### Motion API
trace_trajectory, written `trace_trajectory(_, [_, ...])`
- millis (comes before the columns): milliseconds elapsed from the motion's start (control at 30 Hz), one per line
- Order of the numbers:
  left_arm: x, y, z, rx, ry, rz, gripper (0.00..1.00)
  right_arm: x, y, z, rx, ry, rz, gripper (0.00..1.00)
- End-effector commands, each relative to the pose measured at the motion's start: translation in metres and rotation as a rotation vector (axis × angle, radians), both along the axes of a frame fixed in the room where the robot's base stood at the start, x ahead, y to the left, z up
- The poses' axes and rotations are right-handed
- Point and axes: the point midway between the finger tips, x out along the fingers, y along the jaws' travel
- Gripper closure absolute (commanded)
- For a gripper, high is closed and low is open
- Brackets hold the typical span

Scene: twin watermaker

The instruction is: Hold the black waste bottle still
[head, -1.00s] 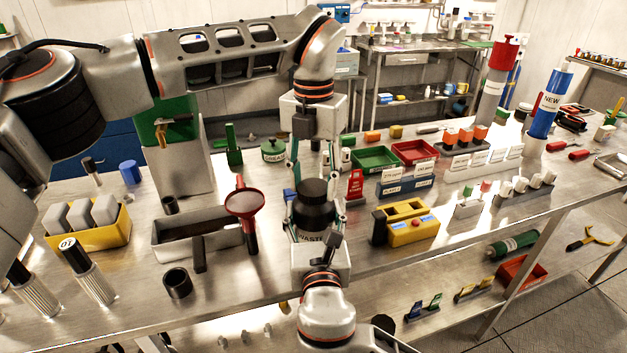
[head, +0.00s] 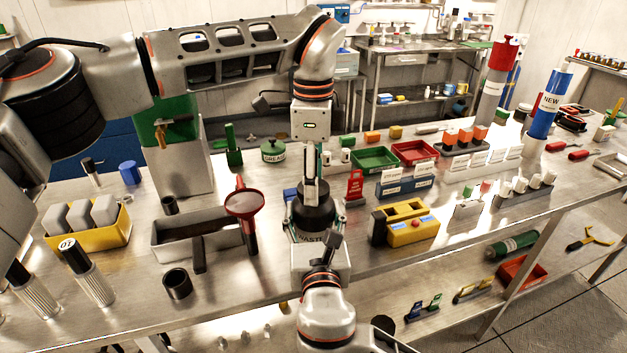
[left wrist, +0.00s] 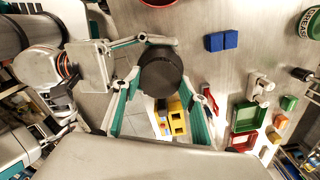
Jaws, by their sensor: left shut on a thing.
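The black waste bottle (head: 313,219) stands upright at the front middle of the bench, its pale label partly hidden by my right gripper. My right gripper (head: 316,232) comes from the front edge, its fingers on both sides of the bottle body, shut on it. My left gripper (head: 312,186) points straight down from above, with its fingers at the bottle's black cap. In the left wrist view the round black cap (left wrist: 161,72) sits between the left fingers, shut on it. The bottle's base is hidden.
A red funnel (head: 245,203) and a grey open tray (head: 190,238) stand left of the bottle. A yellow block device (head: 410,225) is close on the right. A red sign (head: 354,188) stands behind it. The bench's front edge is near.

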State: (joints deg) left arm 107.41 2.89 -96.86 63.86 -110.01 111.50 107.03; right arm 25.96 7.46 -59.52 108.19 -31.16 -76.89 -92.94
Motion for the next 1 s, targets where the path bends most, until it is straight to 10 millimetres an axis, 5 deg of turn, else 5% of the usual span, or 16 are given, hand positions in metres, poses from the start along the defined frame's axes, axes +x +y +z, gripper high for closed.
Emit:
trace_trajectory(333, [-0.0002, 0.0001, 0.0000, 0.000, 0.002, 0.451, 0.83, 0.0001, 0.0000, 0.0002, 0.001, 0.000, 0.000, 1.00])
trace_trajectory(1000, [-0.0001, 0.0000, 0.0009, 0.000, 0.001, 0.444, 0.83, 0.0001, 0.0000, 0.0003, 0.001, 0.000, 0.000, 1.00])
